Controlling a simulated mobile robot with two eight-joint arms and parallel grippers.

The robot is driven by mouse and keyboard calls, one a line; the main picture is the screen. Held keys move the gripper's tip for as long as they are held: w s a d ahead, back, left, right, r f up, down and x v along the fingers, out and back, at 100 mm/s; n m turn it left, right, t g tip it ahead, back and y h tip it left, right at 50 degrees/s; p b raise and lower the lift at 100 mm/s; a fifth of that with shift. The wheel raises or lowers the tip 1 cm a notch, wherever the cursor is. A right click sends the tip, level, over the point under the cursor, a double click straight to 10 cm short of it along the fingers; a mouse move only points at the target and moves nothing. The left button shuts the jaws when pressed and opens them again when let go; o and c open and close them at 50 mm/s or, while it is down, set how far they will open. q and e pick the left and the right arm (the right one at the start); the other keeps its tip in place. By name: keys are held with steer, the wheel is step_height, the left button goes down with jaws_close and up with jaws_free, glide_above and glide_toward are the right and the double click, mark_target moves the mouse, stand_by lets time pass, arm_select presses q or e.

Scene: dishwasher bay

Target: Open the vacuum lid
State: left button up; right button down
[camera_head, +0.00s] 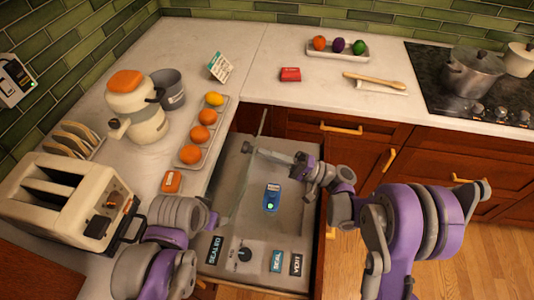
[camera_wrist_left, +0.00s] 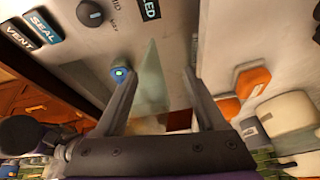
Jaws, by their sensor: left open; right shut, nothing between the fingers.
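The vacuum drawer (camera_head: 283,229) is pulled out, with a blue unit with a green light (camera_head: 271,198) inside. Its lid (camera_head: 243,180) shows as a thin see-through pane standing steeply tilted at the drawer's left side. My right gripper (camera_head: 250,148) is shut and empty, its tips close to the lid's upper part; I cannot tell whether they touch. My left gripper (camera_wrist_left: 163,75) is open in the left wrist view, with the greenish lid (camera_wrist_left: 151,85) showing between its fingers, not gripped. In the head view my left arm hides most of its fingers.
At the drawer's front are a SEALED label (camera_head: 214,250), a knob (camera_head: 244,254), a SEAL button (camera_head: 277,261) and a VENT button (camera_head: 295,263).

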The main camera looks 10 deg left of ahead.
mark_target(254, 148)
steer(key=a, duration=0.1)
steer(key=a+r+h, duration=0.1)
steer(key=a+p, duration=0.1)
steer(key=shift+a+r, duration=0.25)
steer(key=shift+r, duration=0.15)
arm_select(q)
steer(key=shift+s+d+f+n+t, duration=0.35)
steer(key=shift+s+d+n, duration=0.2)
steer(key=shift+n, duration=0.35)
arm_select(e)
steer(key=a+h, duration=0.1)
steer(key=a, duration=0.5)
steer(key=shift+w+a+r+h, duration=0.3)
steer(key=shift+a+r, duration=0.05)
steer(key=shift+a, duration=0.05)
steer(key=shift+s, duration=0.1)
